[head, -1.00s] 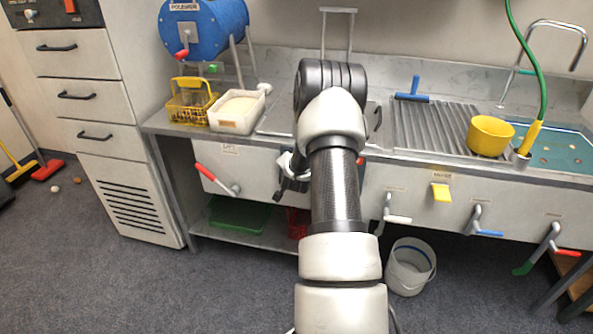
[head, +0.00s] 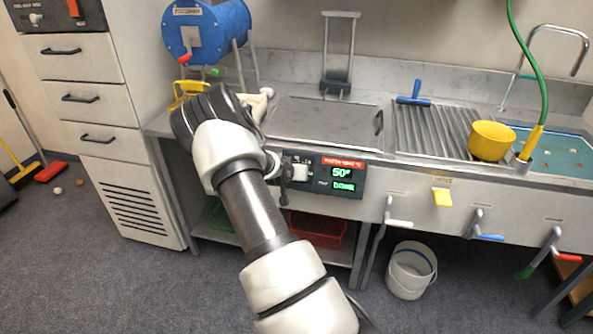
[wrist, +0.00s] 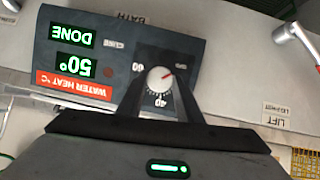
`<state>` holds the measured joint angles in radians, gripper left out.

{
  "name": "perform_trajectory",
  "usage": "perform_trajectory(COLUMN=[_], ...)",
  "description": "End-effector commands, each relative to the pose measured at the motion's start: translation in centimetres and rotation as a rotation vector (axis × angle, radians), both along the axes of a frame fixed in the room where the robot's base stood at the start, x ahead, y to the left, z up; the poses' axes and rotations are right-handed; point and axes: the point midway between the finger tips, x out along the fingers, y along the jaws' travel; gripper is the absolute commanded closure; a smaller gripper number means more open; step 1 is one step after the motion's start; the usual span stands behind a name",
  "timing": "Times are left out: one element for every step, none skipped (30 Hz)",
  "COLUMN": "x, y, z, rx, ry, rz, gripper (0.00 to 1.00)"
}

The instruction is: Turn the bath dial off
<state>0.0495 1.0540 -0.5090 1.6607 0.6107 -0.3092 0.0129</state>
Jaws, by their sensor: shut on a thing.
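The bath dial (wrist: 158,77) is a small white knob with a red pointer line, on the dark water heat panel (wrist: 95,62) marked BATH. In the wrist view, which shows the panel upside down, the pointer slants up and right; the mark it faces is too small to read surely. My gripper (wrist: 160,84) is shut on the dial, one dark finger on each side. The display reads 50° and DONE. In the head view the panel (head: 343,177) shows on the counter front; my gripper (head: 290,180) is at its left end, and the dial is not clear there.
A lift lever (wrist: 300,45) with a label is beside the panel in the wrist view. A white bucket (head: 411,272) stands below.

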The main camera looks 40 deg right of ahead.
Motion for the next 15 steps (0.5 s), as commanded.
perform_trajectory(x=[0.08, 0.07, 0.10, 0.10, 0.10, 0.09, 0.09, 0.09, 0.10, 0.10, 0.09, 0.09, 0.08, 0.08, 0.07], y=[0.03, 0.01, 0.06, 0.05, 0.00, -0.01, 0.00, 0.01, 0.02, 0.02, 0.01, 0.01, 0.00, 0.00, 0.00], z=[0.09, 0.07, 0.05, 0.07, 0.10, 0.08, 0.08, 0.05, 0.04, 0.03, 0.03, 0.02, 0.02, 0.01, 0.01], rx=[-0.014, -0.020, -0.027, -0.033, -0.037, -0.041, -0.044, -0.046, -0.049, -0.050, -0.051, -0.052, -0.052, -0.053, -0.052], ry=[0.013, 0.020, 0.029, 0.035, 0.040, 0.044, 0.048, 0.051, 0.054, 0.055, 0.057, 0.058, 0.058, 0.059, 0.060], rz=[0.007, 0.010, 0.014, 0.017, 0.017, 0.019, 0.020, 0.021, 0.023, 0.023, 0.024, 0.025, 0.025, 0.025, 0.025], gripper=[0.90, 0.90, 0.90, 0.90, 0.90, 0.90, 0.90, 0.90, 0.90, 0.90, 0.90, 0.90, 0.90, 0.90, 0.90])
